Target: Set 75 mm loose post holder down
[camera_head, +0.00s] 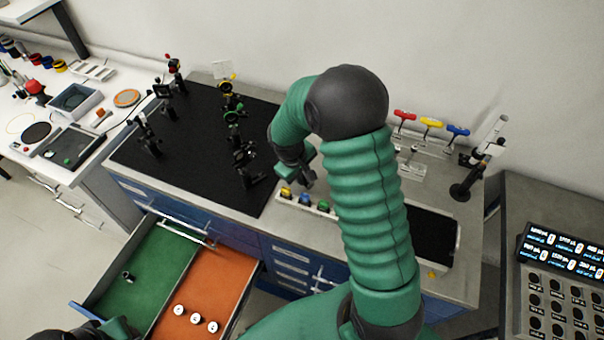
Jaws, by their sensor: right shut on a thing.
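My right arm reaches over the bench from the lower right, and its gripper (298,172) points down near the right edge of the black breadboard. The gripper is shut on a small dark piece (308,181), taken to be the post holder; fingers and wrist hide much of it. It is just above or behind a pale rack (289,201) with yellow, blue and green caps. I cannot tell whether it touches anything. Only dark and green parts of my left arm show at the bottom left; its gripper is out of view.
The black breadboard (190,150) carries several dark optic mounts. An open drawer has a green compartment (150,262) with a small dark cylinder (128,276) and an orange one (222,283) with three white discs. Red, yellow and blue-handled tools (431,124) stand behind my right arm.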

